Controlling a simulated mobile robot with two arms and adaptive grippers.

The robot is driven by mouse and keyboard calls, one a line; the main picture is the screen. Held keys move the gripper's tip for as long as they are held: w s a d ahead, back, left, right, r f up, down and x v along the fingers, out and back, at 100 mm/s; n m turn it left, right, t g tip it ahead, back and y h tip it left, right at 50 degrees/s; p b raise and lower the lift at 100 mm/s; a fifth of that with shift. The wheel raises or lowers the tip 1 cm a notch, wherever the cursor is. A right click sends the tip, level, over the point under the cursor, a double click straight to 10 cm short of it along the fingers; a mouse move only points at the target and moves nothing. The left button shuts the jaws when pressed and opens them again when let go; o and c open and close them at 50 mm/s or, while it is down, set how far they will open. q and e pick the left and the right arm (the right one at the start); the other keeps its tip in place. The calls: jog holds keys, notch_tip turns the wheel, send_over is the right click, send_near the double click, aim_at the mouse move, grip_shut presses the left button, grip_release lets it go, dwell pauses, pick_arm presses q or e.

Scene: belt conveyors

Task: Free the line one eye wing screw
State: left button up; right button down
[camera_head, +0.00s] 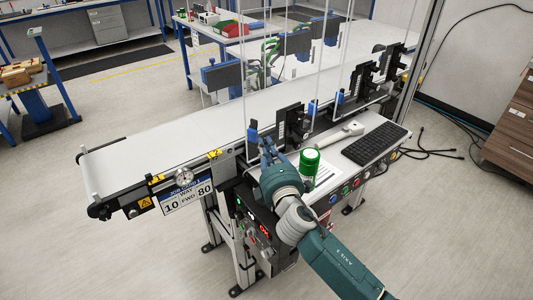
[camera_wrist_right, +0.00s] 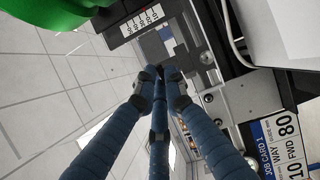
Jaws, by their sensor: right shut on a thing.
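My right gripper (camera_head: 268,146) reaches in at the near side of the belt conveyor, beside a black upright bracket (camera_head: 290,128) with a small blue part (camera_head: 252,132) to its left. In the right wrist view its blue-grey fingers (camera_wrist_right: 160,75) converge and are shut at their tips. The eye wing screw is mostly hidden between the fingertips, and its shape and angle cannot be made out. A dark part and metal frame pieces lie just beyond the tips. My left gripper is not in view.
A green canister (camera_head: 309,166) stands close to the right of my gripper, on a shelf with a white handheld device (camera_head: 340,136) and a black keyboard (camera_head: 376,145). The belt (camera_head: 180,128) is bare on the left. A job card sign (camera_head: 187,197) hangs below its frame.

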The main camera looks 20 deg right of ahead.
jog(key=shift+f+n+t+b, duration=0.1)
jog(key=shift+n+t+b, duration=0.2)
jog(key=shift+n+b, duration=0.35)
jog(key=c, duration=2.1)
grip_release()
jog(key=s, duration=1.2)
jog(key=shift+a+f, duration=0.3)
jog(key=shift+f, duration=0.05)
jog(key=shift+f, duration=0.1)
